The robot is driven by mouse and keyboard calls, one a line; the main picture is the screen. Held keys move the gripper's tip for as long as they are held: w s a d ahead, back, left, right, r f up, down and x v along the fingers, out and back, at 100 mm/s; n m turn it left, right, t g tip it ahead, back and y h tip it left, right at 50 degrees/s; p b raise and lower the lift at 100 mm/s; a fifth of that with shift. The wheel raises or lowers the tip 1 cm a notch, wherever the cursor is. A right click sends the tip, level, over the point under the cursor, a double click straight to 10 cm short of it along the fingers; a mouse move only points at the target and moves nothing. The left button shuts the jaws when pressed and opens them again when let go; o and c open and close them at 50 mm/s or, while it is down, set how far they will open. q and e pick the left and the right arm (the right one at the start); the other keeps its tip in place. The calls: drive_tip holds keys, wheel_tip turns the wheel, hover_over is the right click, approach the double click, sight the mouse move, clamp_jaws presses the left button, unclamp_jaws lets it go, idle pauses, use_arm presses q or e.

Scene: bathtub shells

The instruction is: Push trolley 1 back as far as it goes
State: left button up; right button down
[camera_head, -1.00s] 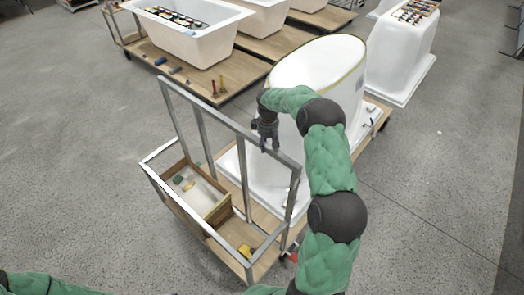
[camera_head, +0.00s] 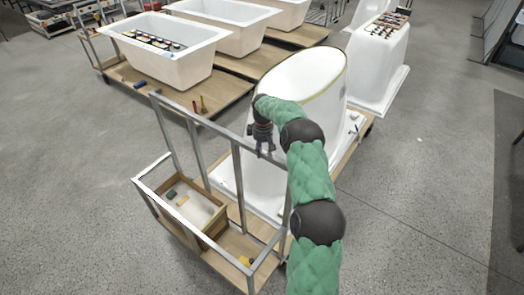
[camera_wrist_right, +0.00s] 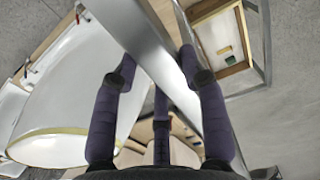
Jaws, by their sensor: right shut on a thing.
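A flat wooden trolley (camera_head: 228,267) with a grey metal handle frame (camera_head: 215,126) carries a white tub shell (camera_head: 305,85) standing upright. I see no number on it. My right gripper (camera_head: 264,148) is at the frame's top rail. In the right wrist view the fingers of my right gripper (camera_wrist_right: 158,65) lie on either side of the grey rail (camera_wrist_right: 135,28), shut on it. The white shell (camera_wrist_right: 70,85) is on the left there. A wooden box (camera_head: 185,205) with small items sits inside the frame at the near end. My left gripper is out of view.
Beyond stand wooden trolleys with white bathtubs (camera_head: 160,55), one (camera_head: 215,88) close to the far side of the shell's trolley. Another upright white shell (camera_head: 375,65) stands behind to the right. Grey floor (camera_head: 410,210) is clear at the right, and more (camera_head: 70,180) at the left.

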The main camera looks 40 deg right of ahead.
drive_tip(key=shift+d+r, duration=0.15)
drive_tip(key=shift+d, duration=0.1)
drive_tip(key=c, duration=0.8)
unclamp_jaws()
drive_tip(key=shift+o, duration=0.6)
drive_tip(key=shift+d+f, duration=0.1)
drive_tip(key=shift+f, duration=0.1)
drive_tip(key=shift+r, duration=0.2)
wheel_tip(320, 180, up, 12)
drive_tip(key=shift+f, duration=0.15)
